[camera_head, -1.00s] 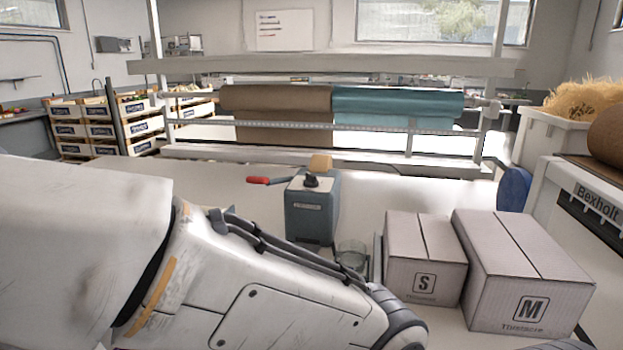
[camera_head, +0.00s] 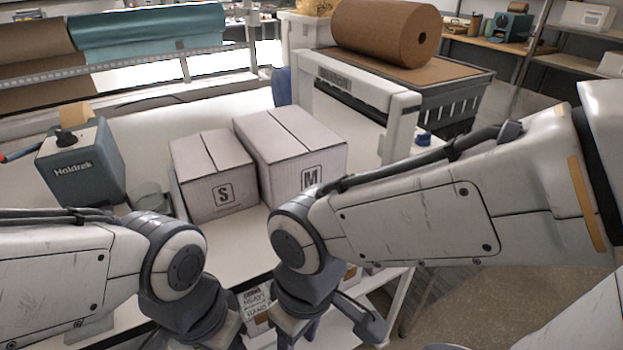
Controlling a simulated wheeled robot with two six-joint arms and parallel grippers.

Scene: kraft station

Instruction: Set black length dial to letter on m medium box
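The medium box (camera_head: 290,150), marked M, stands closed on the white table, right of the small box (camera_head: 212,175), marked S. A blue-grey machine (camera_head: 85,170) labelled Holdrek stands at the left of the table. A black knob (camera_head: 66,137) sits on its top; I cannot tell whether this is the length dial, and no setting is readable. My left gripper (camera_head: 215,332) is at the bottom edge, mostly cut off. My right gripper (camera_head: 318,315) is low, in front of the table edge below the M box. Its fingertips are not clear. Neither gripper touches the machine or boxes.
A glass container (camera_head: 147,197) stands between the machine and the S box. Labelled packages (camera_head: 256,300) lie below the table.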

